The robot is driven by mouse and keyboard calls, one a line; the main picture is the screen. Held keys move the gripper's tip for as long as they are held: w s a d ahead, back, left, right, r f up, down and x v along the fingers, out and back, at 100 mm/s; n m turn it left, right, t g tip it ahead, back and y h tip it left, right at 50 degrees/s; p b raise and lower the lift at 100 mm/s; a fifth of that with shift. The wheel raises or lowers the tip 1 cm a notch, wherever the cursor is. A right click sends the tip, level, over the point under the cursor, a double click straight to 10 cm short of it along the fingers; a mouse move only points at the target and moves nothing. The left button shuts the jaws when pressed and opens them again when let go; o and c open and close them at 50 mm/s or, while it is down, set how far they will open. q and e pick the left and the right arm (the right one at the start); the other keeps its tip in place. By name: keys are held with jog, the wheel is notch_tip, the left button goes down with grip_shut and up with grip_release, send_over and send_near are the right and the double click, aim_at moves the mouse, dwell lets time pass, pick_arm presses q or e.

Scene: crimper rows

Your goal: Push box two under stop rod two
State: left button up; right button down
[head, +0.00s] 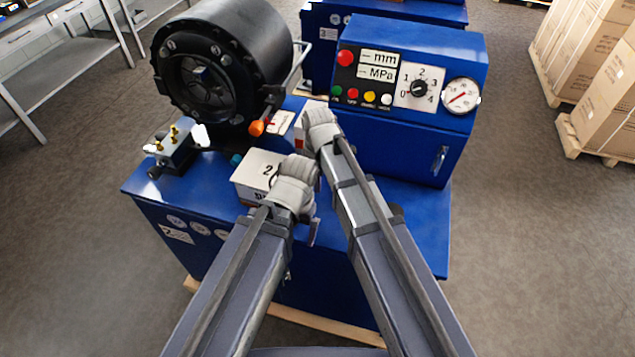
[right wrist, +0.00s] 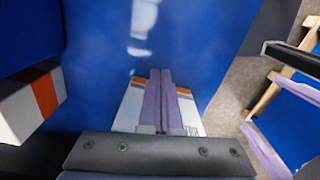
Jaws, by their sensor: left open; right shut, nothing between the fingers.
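Box two (head: 256,170), a white box marked 2, sits on the blue bench top left of my grippers. My left gripper (head: 295,202) is the lower one, beside the box's right side and partly covering it. Its spread purple fingers show at the right edge of the right wrist view (right wrist: 281,122). My right gripper (head: 318,132) is farther back; its fingers are hidden in the head view. In the right wrist view they (right wrist: 160,78) are shut and empty, over a white box with an orange stripe (right wrist: 130,108); contact is unclear. A rod with an orange tip (head: 257,128) ends behind box two.
A large black crimper head (head: 215,75) stands at the back left. A blue control box with a gauge (head: 420,95) stands at the right. A small metal valve block (head: 174,150) is at the left edge. Another orange-striped white box (right wrist: 28,104) is at the right wrist view's left.

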pick_arm(q)
notch_tip(320, 180, up, 8)
jog(key=p, duration=0.6)
jog(key=shift+d+f, duration=0.2)
jog(key=shift+f, duration=0.05)
pick_arm(e)
notch_tip(320, 180, up, 8)
jog(key=shift+d+f, duration=0.15)
jog(key=shift+f, duration=0.1)
jog(key=s+d+m, duration=0.3)
jog(key=d+m, duration=0.2)
jog(key=s+d+m, duration=0.3)
jog(key=d+m, duration=0.3)
jog(key=s+d+m, duration=0.4)
jog(key=d+m, duration=0.1)
jog(key=d, duration=0.1)
jog(key=shift+d+t, duration=0.1)
jog(key=shift+t, duration=0.3)
pick_arm(q)
jog(key=shift+f+b, duration=2.4)
jog(key=shift+f, duration=0.25)
pick_arm(e)
jog(key=s+a+f+n+g+h, duration=0.1)
jog(key=s+a+f+n, duration=0.2)
jog(key=a, duration=0.8)
jog(key=shift+s+f, duration=1.1)
jog(key=shift+s, duration=0.15)
